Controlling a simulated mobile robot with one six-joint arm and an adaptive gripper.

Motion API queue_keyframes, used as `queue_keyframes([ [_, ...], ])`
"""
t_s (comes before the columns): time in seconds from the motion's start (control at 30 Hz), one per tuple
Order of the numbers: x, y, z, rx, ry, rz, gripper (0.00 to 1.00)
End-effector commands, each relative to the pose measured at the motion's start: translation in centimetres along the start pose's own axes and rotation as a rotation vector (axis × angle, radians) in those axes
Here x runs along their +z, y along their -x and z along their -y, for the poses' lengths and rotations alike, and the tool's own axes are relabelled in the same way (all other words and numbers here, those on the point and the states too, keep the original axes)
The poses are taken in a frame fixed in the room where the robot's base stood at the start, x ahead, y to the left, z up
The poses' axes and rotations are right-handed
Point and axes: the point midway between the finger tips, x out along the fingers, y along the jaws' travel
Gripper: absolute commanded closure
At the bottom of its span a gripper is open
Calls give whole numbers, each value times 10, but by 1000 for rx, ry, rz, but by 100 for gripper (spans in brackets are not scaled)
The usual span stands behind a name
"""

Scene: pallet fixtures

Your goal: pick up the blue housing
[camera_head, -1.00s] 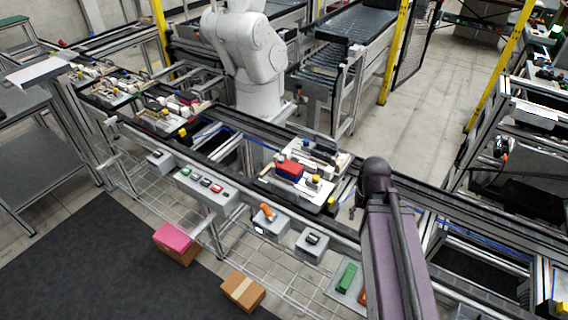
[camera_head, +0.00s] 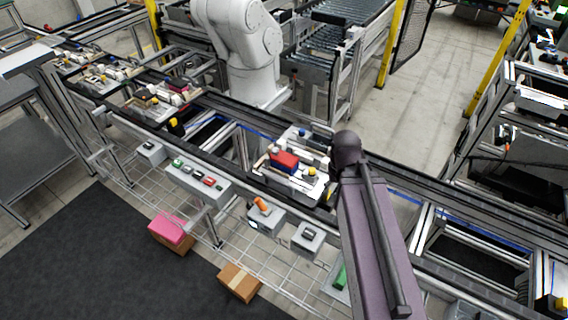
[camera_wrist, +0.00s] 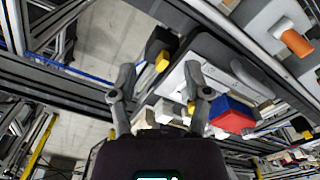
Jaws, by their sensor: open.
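In the wrist view, the right finger overlaps the pallet's parts and the left finger is over the rail and floor. In the head view my arm hides the gripper.
Other parts crowd the block, among them a yellow-topped one (camera_head: 309,174). Control boxes line the conveyor's front, one with an orange knob (camera_head: 262,205). Another loaded pallet (camera_head: 160,101) stands farther left. A white robot arm (camera_head: 240,45) stands behind the conveyor. Clear floor lies at the back right.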

Motion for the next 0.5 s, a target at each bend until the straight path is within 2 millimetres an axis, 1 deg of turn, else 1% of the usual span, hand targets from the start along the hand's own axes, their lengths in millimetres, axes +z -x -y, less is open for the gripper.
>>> queue_keyframes([
  [0.03, -1, 0, 0, 0, 3, 0, 13],
  [0.07, -2, 1, 1, 0, 7, 0, 4],
  [0.1, -4, 2, 2, 0, 16, 0, 0],
  [0.2, -15, 6, 7, 0, 57, 0, 0],
  [0.27, -24, 10, 15, 0, 101, 0, 0],
  [0.37, -46, 19, 29, 0, 199, 0, 0],
  [0.5, -84, 35, 54, 0, 381, -1, 0],
])
